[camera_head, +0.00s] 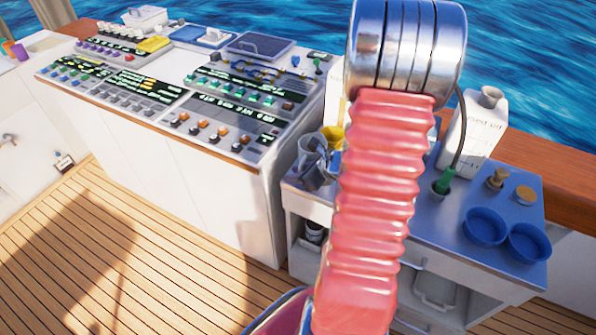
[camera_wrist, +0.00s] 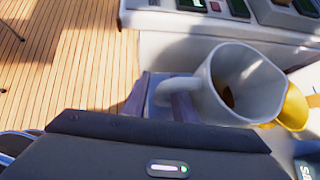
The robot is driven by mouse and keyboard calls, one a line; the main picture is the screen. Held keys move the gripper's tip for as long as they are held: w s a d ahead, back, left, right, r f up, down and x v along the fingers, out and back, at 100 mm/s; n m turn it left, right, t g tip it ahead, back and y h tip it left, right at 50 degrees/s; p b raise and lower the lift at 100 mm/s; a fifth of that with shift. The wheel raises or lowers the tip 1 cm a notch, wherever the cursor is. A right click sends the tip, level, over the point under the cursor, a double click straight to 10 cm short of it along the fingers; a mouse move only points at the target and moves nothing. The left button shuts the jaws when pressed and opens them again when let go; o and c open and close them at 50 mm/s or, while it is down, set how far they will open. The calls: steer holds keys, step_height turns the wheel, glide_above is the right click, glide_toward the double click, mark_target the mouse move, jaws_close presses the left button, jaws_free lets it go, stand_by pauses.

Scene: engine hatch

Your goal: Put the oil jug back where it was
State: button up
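A pale grey jug (camera_wrist: 235,85) with a side handle fills the middle right of the wrist view, its mouth open and something brown inside. It also shows in the head view (camera_head: 312,165) at the left end of the blue-topped bench. My gripper (camera_wrist: 160,98) has its two fingers apart, one on each side of the outer part of the jug's handle. I see no clear contact with the handle. A white bottle (camera_head: 472,135) with oil lettering stands at the back of the bench.
A yellow funnel (camera_head: 334,136) is right beside the jug. The bench top (camera_head: 455,222) also holds two blue bowls (camera_head: 486,226), a green-necked filler with a dark cable, and two small caps. A control console (camera_head: 170,90) stands to the left. The wooden deck is clear.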

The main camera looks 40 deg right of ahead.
steer(key=shift+o, duration=0.2)
steer(key=shift+r, duration=0.1)
steer(key=shift+v, duration=0.85)
steer(key=v, duration=1)
steer(key=shift+s+r, duration=0.15)
steer(key=w+a+r+n+g+y, duration=0.15)
steer(key=a+r+n, duration=0.25)
steer(key=a+n, duration=0.5)
steer(key=a+r+n+g+y, duration=0.1)
steer(key=a+r+n+g, duration=0.2)
steer(key=a+n, duration=0.65)
steer(key=s+a+r+n+h, duration=0.4)
steer(key=s+a+r+n, duration=0.2)
steer(key=n, duration=0.9)
steer(key=shift+a+r+t, duration=0.35)
steer(key=shift+a+r, duration=1.05)
steer(key=shift+a, duration=1)
